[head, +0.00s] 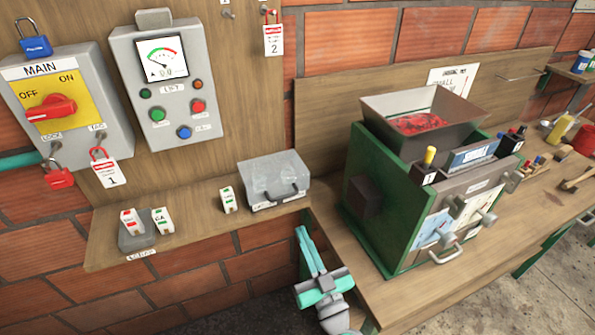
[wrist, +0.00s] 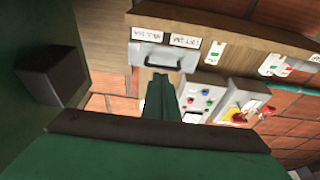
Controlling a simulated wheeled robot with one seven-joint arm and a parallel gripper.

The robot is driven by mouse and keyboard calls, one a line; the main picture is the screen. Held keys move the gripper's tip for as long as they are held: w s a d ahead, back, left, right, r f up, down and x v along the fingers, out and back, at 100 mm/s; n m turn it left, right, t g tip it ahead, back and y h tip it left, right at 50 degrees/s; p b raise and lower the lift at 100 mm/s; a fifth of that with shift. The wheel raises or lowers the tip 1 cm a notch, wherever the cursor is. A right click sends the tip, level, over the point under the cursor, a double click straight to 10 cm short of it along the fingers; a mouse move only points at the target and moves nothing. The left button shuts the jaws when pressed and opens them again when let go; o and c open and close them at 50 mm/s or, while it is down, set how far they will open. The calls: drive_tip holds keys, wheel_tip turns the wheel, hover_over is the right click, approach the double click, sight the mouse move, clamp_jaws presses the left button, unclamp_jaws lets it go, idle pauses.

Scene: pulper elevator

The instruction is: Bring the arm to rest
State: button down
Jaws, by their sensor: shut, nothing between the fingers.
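My gripper (head: 308,250) shows at the lower middle of the head view. Its teal fingers are together, empty, and point up and to the left in the picture. It appears in front of the gap between the wall shelf and the green machine, apart from both as far as I can tell. In the wrist view the closed fingers (wrist: 163,98) stand in the middle. The dark green surface filling the bottom of that view is very close to the camera.
The green machine (head: 362,228) with its hopper (head: 440,107) stands on the bench to the right. The wall shelf (head: 205,232) holds a grey metal box (head: 273,176) and tags. The MAIN switch box (head: 100,125) and gauge panel (head: 195,105) hang at upper left. Brick wall lies below the shelf.

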drive_tip(key=s+f+m+g+h, duration=0.3)
drive_tip(key=s+f+m+h, duration=0.3)
drive_tip(key=s+f, duration=0.9)
drive_tip(key=s+a+r+n+g+h, duration=0.1)
drive_tip(key=s+a, duration=0.1)
drive_tip(key=s, duration=1.8)
drive_tip(key=shift+a+n+h, duration=0.15)
drive_tip(key=shift+n+h, duration=0.15)
drive_tip(key=shift+n, duration=0.1)
drive_tip(key=shift+r, duration=0.1)
